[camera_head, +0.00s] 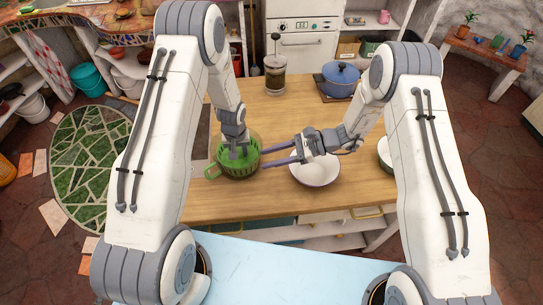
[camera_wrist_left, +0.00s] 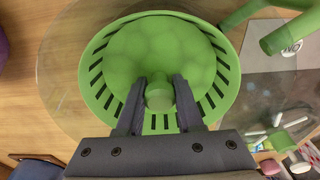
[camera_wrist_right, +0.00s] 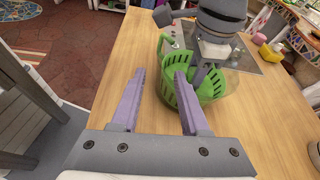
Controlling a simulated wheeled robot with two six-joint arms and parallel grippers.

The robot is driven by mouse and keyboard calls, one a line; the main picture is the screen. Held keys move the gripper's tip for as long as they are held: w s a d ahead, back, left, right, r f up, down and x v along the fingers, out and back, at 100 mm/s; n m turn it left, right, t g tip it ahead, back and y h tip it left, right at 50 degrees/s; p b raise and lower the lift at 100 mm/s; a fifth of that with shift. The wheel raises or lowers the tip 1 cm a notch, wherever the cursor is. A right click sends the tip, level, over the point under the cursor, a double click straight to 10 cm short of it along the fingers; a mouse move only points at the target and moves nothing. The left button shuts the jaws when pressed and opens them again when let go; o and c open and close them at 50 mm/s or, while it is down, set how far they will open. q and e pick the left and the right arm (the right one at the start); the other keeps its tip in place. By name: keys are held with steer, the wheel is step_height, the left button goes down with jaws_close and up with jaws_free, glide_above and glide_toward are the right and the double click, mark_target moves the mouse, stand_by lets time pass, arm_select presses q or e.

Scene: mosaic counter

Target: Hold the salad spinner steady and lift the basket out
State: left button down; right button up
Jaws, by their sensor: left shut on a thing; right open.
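The salad spinner stands on the wooden counter, a clear bowl (camera_wrist_left: 62,75) around a green slotted basket (camera_head: 228,168). The basket also shows in the left wrist view (camera_wrist_left: 95,85) and the right wrist view (camera_wrist_right: 210,84). My left gripper (camera_head: 239,152) reaches down into the basket from above. A green handle (camera_head: 211,171) sticks out at the spinner's left. My right gripper (camera_head: 264,158) is open and empty, its fingers pointing at the spinner's right side. I cannot tell whether they touch the bowl.
A white bowl (camera_head: 316,172) sits under my right wrist. Another bowl (camera_head: 385,153) is at the counter's right edge. A French press (camera_head: 275,72) and a blue pot (camera_head: 340,78) stand at the back. The counter in front of the spinner is clear.

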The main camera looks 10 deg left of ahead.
mark_target(228, 169)
steer(key=x, duration=1.1)
steer(key=shift+s+a+f, duration=0.1)
steer(key=shift+a+f, duration=0.15)
steer(key=shift+a, duration=0.05)
jaws_close()
stand_by(0.9)
jaws_free()
stand_by(0.3)
jaws_close()
